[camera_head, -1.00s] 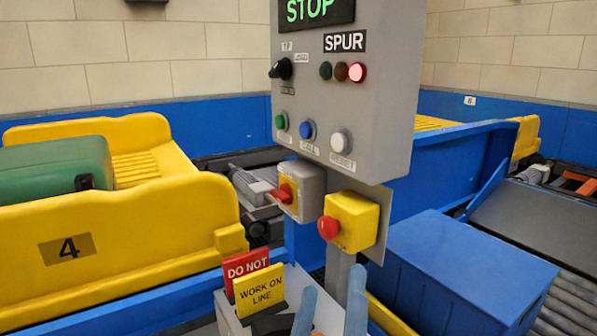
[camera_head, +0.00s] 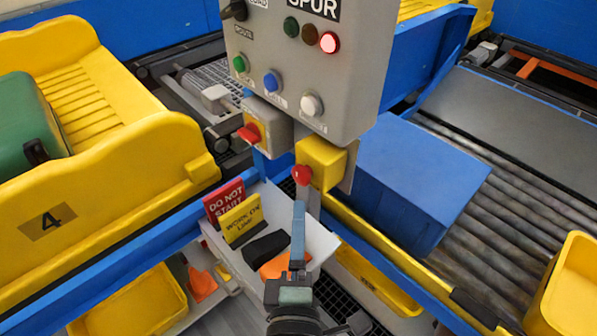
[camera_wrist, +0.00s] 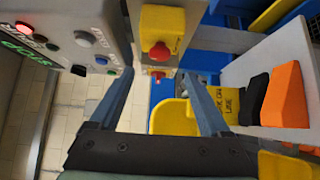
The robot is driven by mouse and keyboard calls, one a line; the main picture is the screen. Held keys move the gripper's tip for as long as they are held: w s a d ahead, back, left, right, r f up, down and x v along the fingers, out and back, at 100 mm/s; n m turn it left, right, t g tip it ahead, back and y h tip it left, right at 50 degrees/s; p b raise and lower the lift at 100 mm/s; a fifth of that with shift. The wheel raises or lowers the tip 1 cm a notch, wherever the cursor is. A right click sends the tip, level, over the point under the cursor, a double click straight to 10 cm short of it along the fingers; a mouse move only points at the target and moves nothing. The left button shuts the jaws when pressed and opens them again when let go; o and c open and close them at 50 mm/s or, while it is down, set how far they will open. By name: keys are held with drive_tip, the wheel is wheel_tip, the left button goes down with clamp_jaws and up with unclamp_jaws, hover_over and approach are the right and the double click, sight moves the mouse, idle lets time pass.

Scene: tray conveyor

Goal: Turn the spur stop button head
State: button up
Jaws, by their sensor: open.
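The spur stop button has a round red head (camera_head: 302,175) on a yellow box (camera_head: 322,163) below the grey SPUR panel (camera_head: 310,75). In the wrist view the red head (camera_wrist: 160,51) is ahead, between the lines of the two fingers, on its yellow box (camera_wrist: 163,22). My gripper (camera_head: 299,206) is just below the button in the head view, its fingers nearly overlapping. In the wrist view my gripper (camera_wrist: 157,78) is open and empty, with fingertips apart from the head. Whether the head is pressed in is unclear.
A red rotary switch (camera_head: 250,132) sits left of the button. A grey shelf (camera_head: 318,240) below holds a red sign (camera_head: 224,201), a yellow sign (camera_head: 242,220), and black and orange items.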

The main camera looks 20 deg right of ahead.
sight(300, 182)
drive_tip(key=p+x, duration=0.2)
drive_tip(key=x, duration=0.8)
drive_tip(key=shift+p, duration=0.35)
clamp_jaws()
drive_tip(key=shift+f, duration=0.15)
